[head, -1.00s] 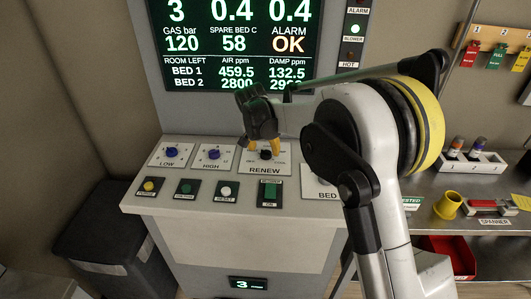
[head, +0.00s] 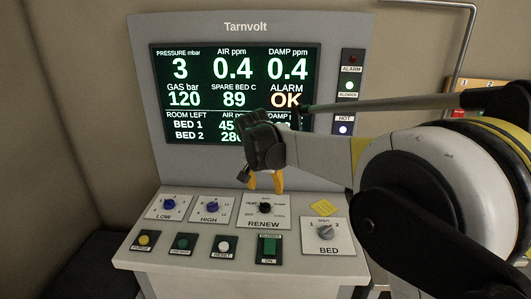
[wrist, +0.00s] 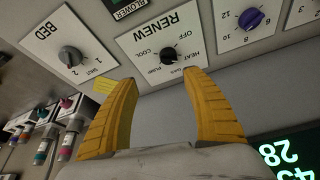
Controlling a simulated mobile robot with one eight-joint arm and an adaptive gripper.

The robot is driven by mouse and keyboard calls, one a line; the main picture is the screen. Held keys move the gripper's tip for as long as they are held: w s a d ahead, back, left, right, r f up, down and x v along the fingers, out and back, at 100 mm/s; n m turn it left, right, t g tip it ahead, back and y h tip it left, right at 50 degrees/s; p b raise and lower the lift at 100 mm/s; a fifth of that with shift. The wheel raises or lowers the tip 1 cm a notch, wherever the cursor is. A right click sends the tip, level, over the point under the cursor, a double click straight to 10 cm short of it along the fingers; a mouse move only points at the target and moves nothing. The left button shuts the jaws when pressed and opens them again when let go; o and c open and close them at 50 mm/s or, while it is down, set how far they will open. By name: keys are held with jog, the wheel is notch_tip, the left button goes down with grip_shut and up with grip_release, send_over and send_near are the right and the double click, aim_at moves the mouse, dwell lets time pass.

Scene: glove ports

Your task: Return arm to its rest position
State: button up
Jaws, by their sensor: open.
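My gripper (head: 265,183) is open and empty, with yellow fingers pointing down in front of the console panel. In the head view its tips are just above the black RENEW knob (head: 265,207). The wrist view shows both fingers (wrist: 160,78) spread apart, with the RENEW knob (wrist: 168,55) beyond the gap and nothing between them. My arm reaches in from the right of the head view, bent at a large joint, and covers part of the screen (head: 230,85).
The console carries LOW (head: 169,203) and HIGH (head: 212,206) knobs, a BED knob (head: 325,232) and a row of buttons. A yellow note (head: 323,207) lies above BED. The screen reads ALARM OK. The HOT lamp (head: 343,130) is lit. Colored-capped items (wrist: 42,117) hang at left in the wrist view.

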jog(key=s+d+r+n+t+y, duration=0.1)
jog(key=s+d+r, duration=0.2)
jog(key=s+d, duration=0.45)
jog(key=s+d+r+n, duration=0.1)
jog(key=s+d+r, duration=0.2)
jog(key=s+d, duration=0.5)
jog(key=s+d+f+t, duration=0.1)
jog(key=s+d+f, duration=0.1)
jog(key=s, duration=0.6)
jog(key=s+d+f+n+b, duration=0.1)
jog(key=s+d+f, duration=0.2)
jog(key=s, duration=0.6)
jog(key=shift+s+d+f+t, duration=0.25)
jog(key=shift+d+f+t, duration=0.15)
jog(key=shift+f, duration=0.25)
